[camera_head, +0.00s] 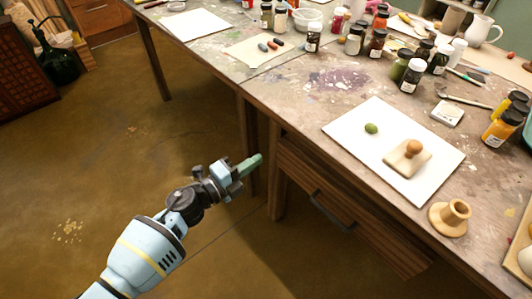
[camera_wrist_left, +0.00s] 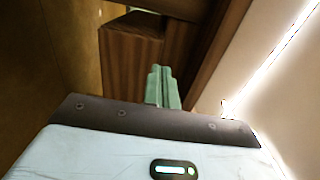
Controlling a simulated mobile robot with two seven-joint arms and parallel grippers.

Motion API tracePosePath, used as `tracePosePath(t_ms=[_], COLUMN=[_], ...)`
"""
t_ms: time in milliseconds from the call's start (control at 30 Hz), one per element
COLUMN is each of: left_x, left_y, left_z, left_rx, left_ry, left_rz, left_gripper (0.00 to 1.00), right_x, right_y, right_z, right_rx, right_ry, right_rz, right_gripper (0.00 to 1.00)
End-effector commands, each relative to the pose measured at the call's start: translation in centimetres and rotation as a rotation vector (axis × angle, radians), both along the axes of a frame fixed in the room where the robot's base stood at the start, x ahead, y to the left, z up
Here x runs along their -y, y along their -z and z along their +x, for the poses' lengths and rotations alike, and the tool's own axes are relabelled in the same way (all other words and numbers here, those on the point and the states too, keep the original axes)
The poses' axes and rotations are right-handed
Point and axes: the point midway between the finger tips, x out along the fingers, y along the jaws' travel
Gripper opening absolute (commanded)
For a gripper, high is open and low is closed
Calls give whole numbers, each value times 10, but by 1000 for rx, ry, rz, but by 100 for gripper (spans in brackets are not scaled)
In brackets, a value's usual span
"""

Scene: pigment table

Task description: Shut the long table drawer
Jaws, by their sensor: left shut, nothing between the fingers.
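The long drawer (camera_head: 365,222) is a brown wooden front with a dark bar handle (camera_head: 332,212), below the near edge of the table. I cannot tell clearly how far it stands out. My left gripper (camera_head: 252,164) has green fingers closed together, empty, in the air left of the drawer and near a table leg. It does not appear to touch the handle. In the left wrist view the closed fingers (camera_wrist_left: 162,85) point at brown wooden parts (camera_wrist_left: 132,62); I cannot tell whether these belong to the drawer or the table frame. My right gripper is not in view.
A table leg (camera_head: 277,170) stands left of the drawer. The floor (camera_head: 110,150) to the left is open.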

Motion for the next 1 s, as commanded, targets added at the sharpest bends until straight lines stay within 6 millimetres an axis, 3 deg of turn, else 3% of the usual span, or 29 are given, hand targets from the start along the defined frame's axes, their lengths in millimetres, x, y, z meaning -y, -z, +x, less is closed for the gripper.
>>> tracePosePath(t_ms=[200,400,1000], left_x=[-36,-54,-59], left_y=[0,0,5], left_z=[-26,-40,-48], left_rx=[0,-1,-22], left_ry=[1,1,-11], left_rz=[1,1,-19], left_gripper=[0,0,0], right_x=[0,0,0], right_y=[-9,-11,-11], right_z=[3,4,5], right_rx=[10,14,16], right_ry=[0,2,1], right_rz=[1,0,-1], right_gripper=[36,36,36])
